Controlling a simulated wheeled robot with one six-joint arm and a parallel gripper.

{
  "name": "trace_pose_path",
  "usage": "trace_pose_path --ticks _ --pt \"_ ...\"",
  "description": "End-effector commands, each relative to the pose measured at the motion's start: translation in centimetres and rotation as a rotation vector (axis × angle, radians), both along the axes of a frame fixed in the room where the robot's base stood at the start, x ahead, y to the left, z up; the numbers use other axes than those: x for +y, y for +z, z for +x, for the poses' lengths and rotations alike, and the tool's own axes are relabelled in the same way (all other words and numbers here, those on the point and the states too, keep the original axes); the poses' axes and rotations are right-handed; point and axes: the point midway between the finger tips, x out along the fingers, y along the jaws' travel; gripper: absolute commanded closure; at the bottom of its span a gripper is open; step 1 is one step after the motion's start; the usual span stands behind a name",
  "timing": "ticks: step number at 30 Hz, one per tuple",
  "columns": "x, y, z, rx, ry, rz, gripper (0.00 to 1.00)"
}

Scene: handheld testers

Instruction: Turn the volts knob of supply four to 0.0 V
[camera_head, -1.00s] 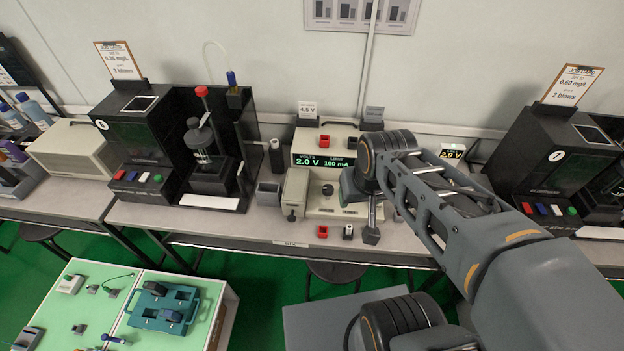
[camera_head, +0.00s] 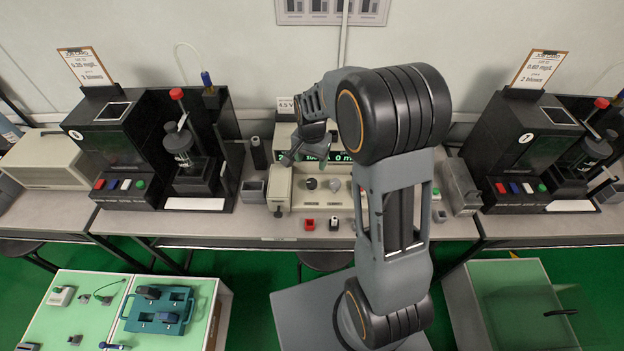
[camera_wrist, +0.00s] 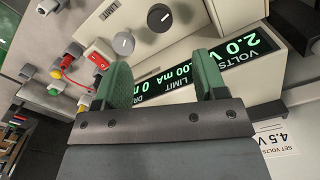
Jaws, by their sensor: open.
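The bench supply (camera_head: 327,201) is a cream box at the middle of the bench. Its green display (camera_wrist: 190,75) reads VOLTS 2.0 V, LIMIT 100 mA in the wrist view; the draw reading is partly hidden. A dark knob (camera_head: 311,184) and a grey knob (camera_head: 335,185) sit on its sloped front. The wrist view shows the dark knob (camera_wrist: 159,17) nearer the VOLTS side and the grey knob (camera_wrist: 123,42) beside it.
A card (camera_wrist: 277,140) reads SET VOLTS 4.5 V. Black tester stations (camera_head: 125,145) stand left and right (camera_head: 520,150).

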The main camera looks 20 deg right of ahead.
Motion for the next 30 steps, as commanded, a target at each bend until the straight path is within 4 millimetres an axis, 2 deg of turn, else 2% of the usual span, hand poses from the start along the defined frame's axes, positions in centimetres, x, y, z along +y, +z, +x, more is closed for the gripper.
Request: trace_pose_path --ticks 6,15,21,30 --pt "-0.1 -4.4 -0.1 0.005 0.0 0.0 0.35" --pt "-0.1 -8.6 -0.1 0.002 0.001 0.001 0.35" --pt "-0.1 -9.9 0.0 0.0 0.001 0.0 0.35" --pt "0.0 -10.1 0.0 -0.001 0.002 0.0 0.35"
